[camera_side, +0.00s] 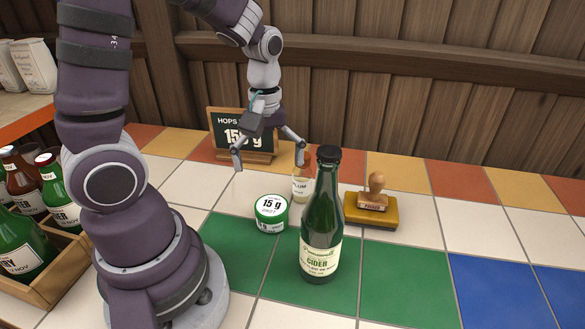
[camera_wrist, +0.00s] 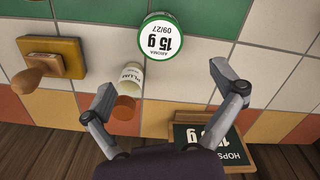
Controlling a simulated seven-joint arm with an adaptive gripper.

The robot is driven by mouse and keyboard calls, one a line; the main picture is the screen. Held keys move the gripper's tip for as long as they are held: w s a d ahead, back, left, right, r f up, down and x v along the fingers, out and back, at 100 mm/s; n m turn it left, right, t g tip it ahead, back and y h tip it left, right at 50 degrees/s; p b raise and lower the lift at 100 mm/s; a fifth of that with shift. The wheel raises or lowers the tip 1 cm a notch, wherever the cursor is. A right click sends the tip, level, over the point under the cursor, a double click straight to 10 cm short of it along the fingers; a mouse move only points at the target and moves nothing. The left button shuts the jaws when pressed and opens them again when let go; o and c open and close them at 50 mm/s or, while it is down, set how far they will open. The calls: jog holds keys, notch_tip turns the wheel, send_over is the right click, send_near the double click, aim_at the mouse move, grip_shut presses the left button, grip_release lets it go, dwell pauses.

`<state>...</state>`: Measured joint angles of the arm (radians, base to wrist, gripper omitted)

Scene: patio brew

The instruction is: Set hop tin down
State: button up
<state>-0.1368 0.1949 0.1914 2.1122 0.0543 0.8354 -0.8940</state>
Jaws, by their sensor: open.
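The hop tin (camera_side: 271,214) is a small round green and white tin whose lid reads "15 g". It stands upright at the edge of the green tiles, and shows at the top middle of the wrist view (camera_wrist: 161,40). My gripper (camera_side: 269,160) is open and empty, above and behind the tin and apart from it. In the wrist view its two fingers (camera_wrist: 162,80) are spread wide, with nothing held between them.
A green cider bottle (camera_side: 321,225) stands right of the tin. A small plum bottle with an orange cap (camera_wrist: 129,85) stands close by the tin. A stamp on a yellow pad (camera_side: 372,208) is farther right. The hops sign (camera_side: 244,140) stands behind. A wooden bottle crate (camera_side: 68,262) is left. Blue tiles (camera_side: 500,290) are clear.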

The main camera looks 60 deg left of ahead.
jog(key=s+d+r+m+t, duration=0.4)
jog(key=r+m, duration=0.5)
jog(key=m, duration=0.4)
jog(key=shift+d+m+t, duration=0.3)
jog(key=shift+d+t, duration=0.5)
jog(key=shift+d, duration=0.4)
